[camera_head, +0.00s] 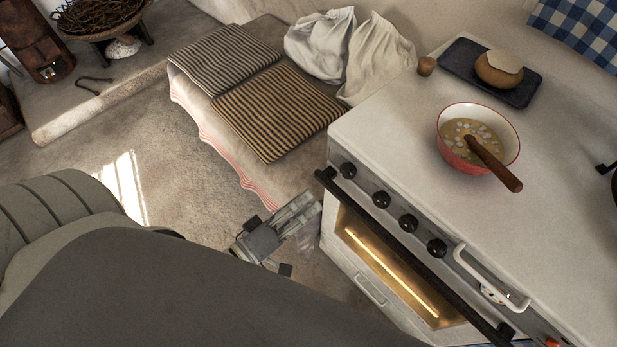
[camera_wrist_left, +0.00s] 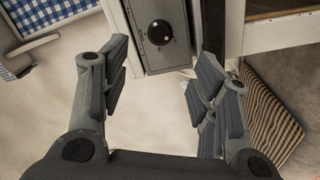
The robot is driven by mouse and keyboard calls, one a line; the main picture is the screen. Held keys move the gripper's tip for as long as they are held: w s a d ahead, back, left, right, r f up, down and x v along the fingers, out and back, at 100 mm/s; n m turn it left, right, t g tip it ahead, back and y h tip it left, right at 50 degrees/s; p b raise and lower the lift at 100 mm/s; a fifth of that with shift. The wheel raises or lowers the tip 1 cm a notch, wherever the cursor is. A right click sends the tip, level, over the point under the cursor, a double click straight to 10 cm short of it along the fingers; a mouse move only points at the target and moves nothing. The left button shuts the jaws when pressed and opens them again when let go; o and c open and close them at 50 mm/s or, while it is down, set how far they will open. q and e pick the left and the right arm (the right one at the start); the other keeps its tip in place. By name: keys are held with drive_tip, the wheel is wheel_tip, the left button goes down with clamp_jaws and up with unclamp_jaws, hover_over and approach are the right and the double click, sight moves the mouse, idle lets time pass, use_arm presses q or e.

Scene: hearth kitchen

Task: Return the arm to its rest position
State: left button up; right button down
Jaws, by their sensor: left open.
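My left arm (camera_head: 200,290) comes in from the lower left in the head view. Its gripper (camera_head: 304,212) hangs low beside the front left corner of the white stove (camera_head: 390,120). In the left wrist view the two dark-padded fingers of the gripper (camera_wrist_left: 160,78) are spread wide with nothing between them. A stove panel with a black knob (camera_wrist_left: 160,32) shows beyond the fingertips. My right gripper is in neither view.
The stove top carries a red bowl (camera_head: 451,150) with soup and a wooden spoon, and a dark tray (camera_head: 462,62) with a jar. The oven handle (camera_head: 385,235) juts out near the gripper. Striped cushions (camera_head: 277,112) lie behind it. Floor (camera_head: 150,140) is clear at left.

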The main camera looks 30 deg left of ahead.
use_arm(q)
drive_tip(key=shift+f, duration=0.1)
idle(0.4)
drive_tip(key=s+a+f+m+g+y, duration=0.1)
drive_tip(key=s+a+f+m+g, duration=0.1)
drive_tip(key=f, duration=0.7)
drive_tip(key=s+a+f+m+g+y, duration=0.1)
drive_tip(key=a+f+m+g, duration=0.15)
drive_tip(key=f, duration=0.65)
drive_tip(key=s+a+f+m+g+y, duration=0.2)
drive_tip(key=f+g, duration=0.1)
drive_tip(key=f, duration=0.6)
drive_tip(key=s+f+m+g+y, duration=0.2)
drive_tip(key=s+f+m+g, duration=0.3)
drive_tip(key=s+f, duration=1.3)
drive_tip(key=s+g, duration=0.3)
drive_tip(key=shift+s+d, duration=0.2)
